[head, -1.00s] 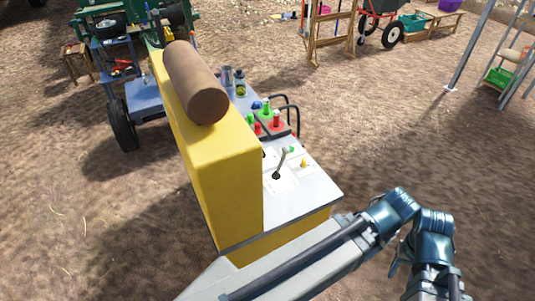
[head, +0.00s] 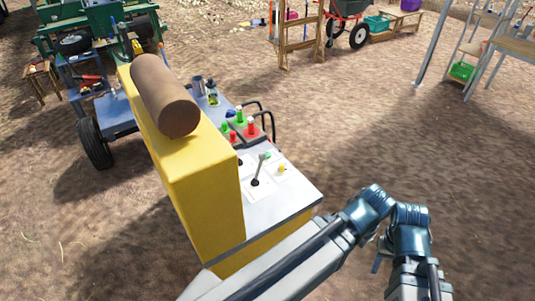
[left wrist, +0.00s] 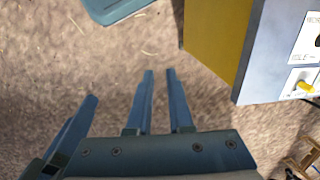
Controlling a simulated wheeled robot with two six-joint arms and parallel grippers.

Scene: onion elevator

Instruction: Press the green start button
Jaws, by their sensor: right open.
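A yellow machine (head: 205,185) has a grey control panel (head: 292,198) on its right side. A small green button (head: 267,155) is on the panel by a black-and-grey lever (head: 259,170), partly behind the lever's tip. A yellow button (head: 281,168) is just nearer. My right gripper (head: 377,263) is open at the lower right, mostly hidden by its arm, apart from the panel and over the ground. In the left wrist view my left gripper's blue fingers (left wrist: 160,100) are over bare ground, left of the panel, touching nothing.
A brown roller (head: 165,95) lies on the machine's top. Red and green fittings (head: 250,127) and black hoses are farther back on the panel. A wheelbarrow (head: 352,10) and stands are far behind. The ground right of the machine is free.

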